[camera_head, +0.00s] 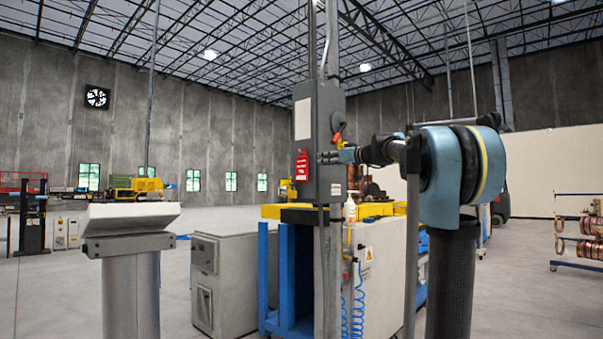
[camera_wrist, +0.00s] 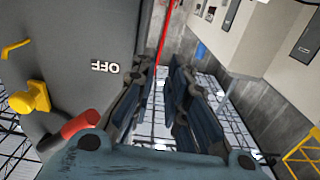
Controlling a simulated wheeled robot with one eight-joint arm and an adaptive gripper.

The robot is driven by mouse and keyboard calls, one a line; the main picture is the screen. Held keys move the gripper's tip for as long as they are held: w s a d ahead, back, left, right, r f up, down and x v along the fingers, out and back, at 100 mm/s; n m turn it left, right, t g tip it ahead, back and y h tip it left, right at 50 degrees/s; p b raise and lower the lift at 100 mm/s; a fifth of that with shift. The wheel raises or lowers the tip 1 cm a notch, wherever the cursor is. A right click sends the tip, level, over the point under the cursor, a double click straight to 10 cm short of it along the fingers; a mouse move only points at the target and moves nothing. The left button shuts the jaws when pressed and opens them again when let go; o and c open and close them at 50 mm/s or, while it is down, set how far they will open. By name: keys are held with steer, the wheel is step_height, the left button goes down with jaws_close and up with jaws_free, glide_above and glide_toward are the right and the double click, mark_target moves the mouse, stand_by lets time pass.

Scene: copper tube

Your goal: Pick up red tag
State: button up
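The red tag (camera_head: 301,165) hangs at the left edge of the grey switch box, with pale writing on its face. In the wrist view a thin red strip (camera_wrist: 164,35), which looks like the tag seen edge-on, lies just past the fingertips, in line with the gap between them. My gripper (camera_head: 328,157) is beside the box, close to the tag. In the wrist view my gripper (camera_wrist: 165,72) has its two fingers apart, with an empty gap between them. I cannot see contact with the tag.
The grey switch box (camera_head: 328,115) stands close to my gripper. A blue-and-white cabinet (camera_head: 380,285) stands below. Open floor lies around.

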mark_target(302, 161)
steer(key=x, duration=0.7)
steer(key=shift+w+a, duration=0.2)
steer(key=shift+a, duration=0.15)
steer(key=shift+r+x, duration=0.2)
steer(key=shift+x, duration=2.35)
steer(key=shift+w+d, duration=0.15)
steer(key=shift+w, duration=0.05)
jaws_close()
